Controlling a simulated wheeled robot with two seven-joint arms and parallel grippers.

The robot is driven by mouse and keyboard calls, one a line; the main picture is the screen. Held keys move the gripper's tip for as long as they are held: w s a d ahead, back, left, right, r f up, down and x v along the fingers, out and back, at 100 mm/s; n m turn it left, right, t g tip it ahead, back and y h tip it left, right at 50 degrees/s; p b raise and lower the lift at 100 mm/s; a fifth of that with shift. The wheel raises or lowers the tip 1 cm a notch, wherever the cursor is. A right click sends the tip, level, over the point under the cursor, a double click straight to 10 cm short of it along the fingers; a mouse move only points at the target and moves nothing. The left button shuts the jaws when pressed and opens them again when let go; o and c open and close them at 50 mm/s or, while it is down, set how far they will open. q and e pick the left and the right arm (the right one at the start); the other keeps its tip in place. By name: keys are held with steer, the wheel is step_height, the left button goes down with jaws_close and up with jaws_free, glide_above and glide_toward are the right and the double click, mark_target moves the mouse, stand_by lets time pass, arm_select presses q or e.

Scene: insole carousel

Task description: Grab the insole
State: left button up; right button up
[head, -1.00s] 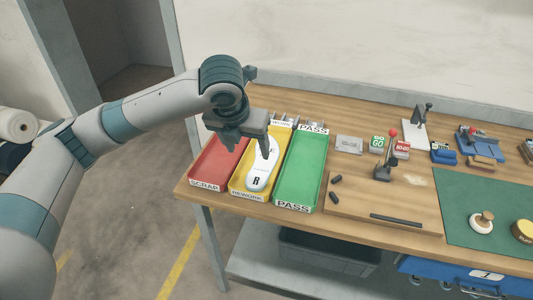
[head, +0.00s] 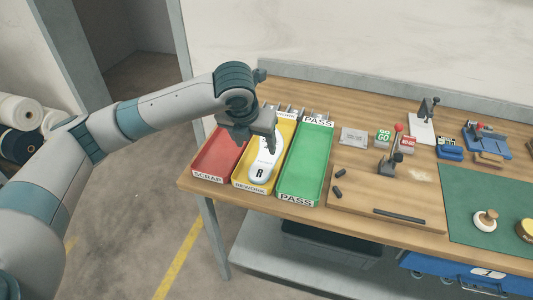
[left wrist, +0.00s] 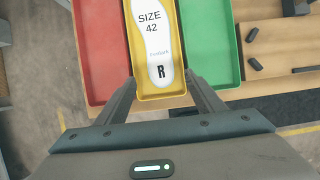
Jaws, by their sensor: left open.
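A white insole (head: 262,164) marked with an R lies in the yellow REWORK tray (head: 240,184). In the left wrist view the insole (left wrist: 157,48) shows the print SIZE 42 and its R end points toward my gripper. My left gripper (head: 257,146) is over the yellow tray and hides part of the insole in the head view. In the left wrist view my left gripper (left wrist: 156,90) is open, with its two fingers apart on either side of the tray's near end. Nothing is between the fingertips that I can see gripped. My right gripper is not in view.
The red SCRAP tray (head: 203,171) is left of the yellow tray, the green PASS tray (head: 303,170) right of it. A wooden board (head: 365,200) with a toggle clamp (head: 390,160) and dark pieces lies further right. A green mat (head: 465,195) is at the right.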

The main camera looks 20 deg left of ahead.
arm_select(q)
steer(key=p, duration=0.2)
glide_toward(262, 167)
steer(key=shift+w+d+f, duration=0.15)
steer(key=shift+w+f, duration=0.35)
steer(key=shift+w, duration=0.05)
steer(key=shift+f, duration=0.55)
steer(key=p+x, duration=0.1)
steer(key=x, duration=0.2)
steer(key=shift+s+f+p, duration=0.1)
steer(key=shift+p, duration=0.2)
steer(key=shift+w+f, duration=0.2)
steer(key=shift+f, duration=0.3)
steer(key=c, duration=0.8)
